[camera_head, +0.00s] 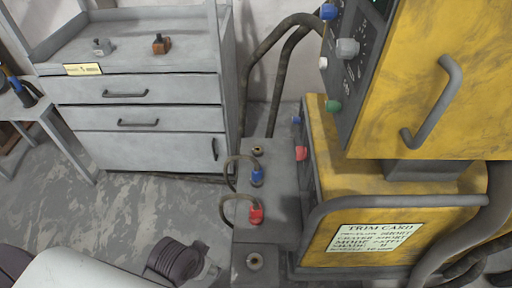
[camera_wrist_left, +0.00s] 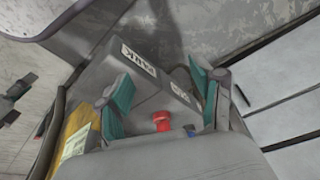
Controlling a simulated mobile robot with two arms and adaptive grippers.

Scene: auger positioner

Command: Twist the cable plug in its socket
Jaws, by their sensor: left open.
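A red cable plug (camera_head: 256,215) and a blue cable plug (camera_head: 257,177) stand on top of a grey socket box (camera_head: 278,184), each with a brown cable looping left. Bare round sockets (camera_head: 255,261) show at the near and far ends of the box. In the left wrist view the red plug (camera_wrist_left: 162,121) shows between the teal fingers of my left gripper (camera_wrist_left: 158,76), which is open and apart from it. The blue plug (camera_wrist_left: 190,130) is mostly hidden by the gripper body. In the head view my left arm comes in at bottom left. My right gripper is not in view.
A yellow machine (camera_head: 400,215) with a trim card (camera_head: 375,238), a handle and coloured knobs stands right of the box. A grey drawer cabinet (camera_head: 140,118) with small parts on top stands behind left. The floor (camera_head: 90,215) between is clear.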

